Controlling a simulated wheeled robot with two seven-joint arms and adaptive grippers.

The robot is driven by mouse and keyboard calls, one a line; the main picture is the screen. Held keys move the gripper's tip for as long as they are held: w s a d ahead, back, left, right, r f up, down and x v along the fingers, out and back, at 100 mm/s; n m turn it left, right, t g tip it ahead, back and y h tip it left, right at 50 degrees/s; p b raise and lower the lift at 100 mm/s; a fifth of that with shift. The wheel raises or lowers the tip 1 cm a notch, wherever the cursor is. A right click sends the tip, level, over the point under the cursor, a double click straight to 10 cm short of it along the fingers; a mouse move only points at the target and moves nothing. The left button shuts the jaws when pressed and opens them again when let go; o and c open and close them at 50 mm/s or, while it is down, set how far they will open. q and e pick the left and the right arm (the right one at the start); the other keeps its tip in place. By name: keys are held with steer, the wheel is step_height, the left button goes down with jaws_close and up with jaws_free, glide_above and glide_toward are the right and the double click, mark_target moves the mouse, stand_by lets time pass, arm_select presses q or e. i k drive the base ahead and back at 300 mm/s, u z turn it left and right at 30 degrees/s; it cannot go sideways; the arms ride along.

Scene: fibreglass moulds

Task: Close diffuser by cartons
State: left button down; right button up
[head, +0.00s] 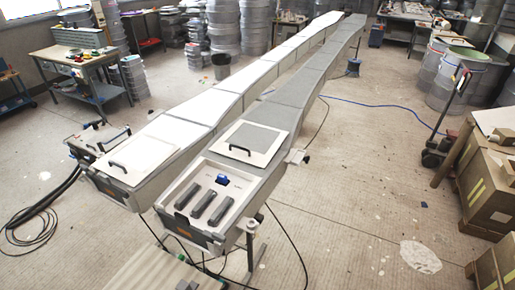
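Two long, pale mould-like channels run side by side from the near centre toward the back. The right one (291,117), on the carton side, has a grey top, a flat light panel (249,141) with a black handle, and a near end box (212,198) with several dark bars and a blue part. The left one (197,108) has a whiter top and a similar handled panel (141,157). Brown cartons (488,188) are stacked at the right edge. I cannot tell which part is the diffuser. Neither gripper is in view.
A red and black hand truck (446,125) stands before the cartons. Black cables (42,217) lie on the floor at left, and a blue hose (385,112) crosses the floor at right. A workbench (84,63) is at back left. The floor between the channels and cartons is mostly clear.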

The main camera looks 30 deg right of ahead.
mark_target(252, 143)
steer(key=z, duration=0.05)
steer(key=k, duration=0.3)
steer(key=z, duration=0.9)
